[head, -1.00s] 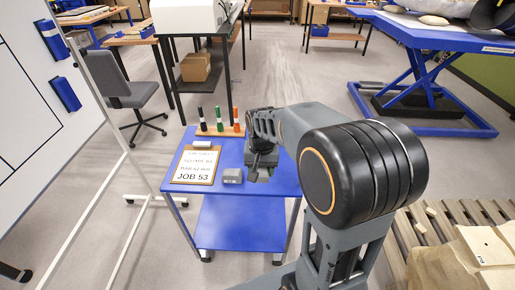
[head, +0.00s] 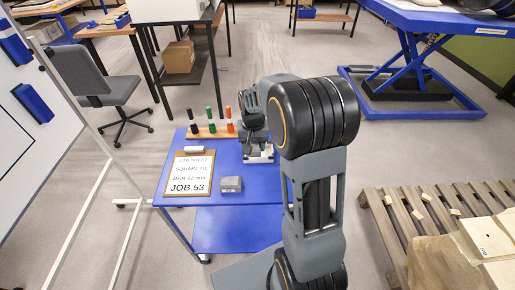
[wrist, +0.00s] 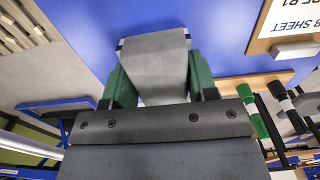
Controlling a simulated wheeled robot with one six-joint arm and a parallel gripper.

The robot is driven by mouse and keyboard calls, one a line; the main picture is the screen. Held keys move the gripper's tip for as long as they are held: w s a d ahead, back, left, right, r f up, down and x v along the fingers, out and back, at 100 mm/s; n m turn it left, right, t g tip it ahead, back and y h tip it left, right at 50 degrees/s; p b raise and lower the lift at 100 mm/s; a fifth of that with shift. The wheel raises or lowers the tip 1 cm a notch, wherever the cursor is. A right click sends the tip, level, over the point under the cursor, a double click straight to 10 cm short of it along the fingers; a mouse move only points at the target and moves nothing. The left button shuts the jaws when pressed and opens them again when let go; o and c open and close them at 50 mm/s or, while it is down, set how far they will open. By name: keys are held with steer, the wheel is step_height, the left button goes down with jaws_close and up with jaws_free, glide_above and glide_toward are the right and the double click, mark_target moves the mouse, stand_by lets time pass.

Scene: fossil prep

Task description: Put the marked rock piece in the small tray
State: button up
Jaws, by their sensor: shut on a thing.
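My gripper (head: 258,152) is over the right back part of the blue cart. In the wrist view my gripper (wrist: 150,85) has its green fingers shut on a plain grey block (wrist: 155,65). I see no mark on the block's visible face, and cannot tell whether it touches the cart top. Several small tan rock pieces, one of them here (head: 426,197), lie on the wooden pallet at the right. I cannot make out a mark on these pieces. I cannot identify the small tray in either view.
The blue cart (head: 220,229) carries a job sheet clipboard (head: 188,173), a small grey box (head: 231,184) and a rack with a black, a green (head: 210,119) and an orange marker. A chair (head: 105,85) stands behind left.

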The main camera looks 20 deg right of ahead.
steer(key=w+d+f, duration=0.1)
steer(key=f, duration=0.1)
steer(key=w+d+f, duration=0.1)
steer(key=w+f, duration=0.1)
steer(key=w+d+f+p, duration=0.1)
steer(key=w+d+f, duration=0.1)
steer(key=shift+w+f, duration=0.1)
steer(key=shift+w, duration=0.15)
steer(key=shift+w+d+f, duration=0.15)
steer(key=shift+d+f, duration=0.05)
steer(key=shift+f, duration=1.8)
steer(key=shift+c, duration=1.2)
steer(key=o, duration=1.4)
steer(key=shift+o, duration=0.2)
steer(key=shift+r, duration=0.1)
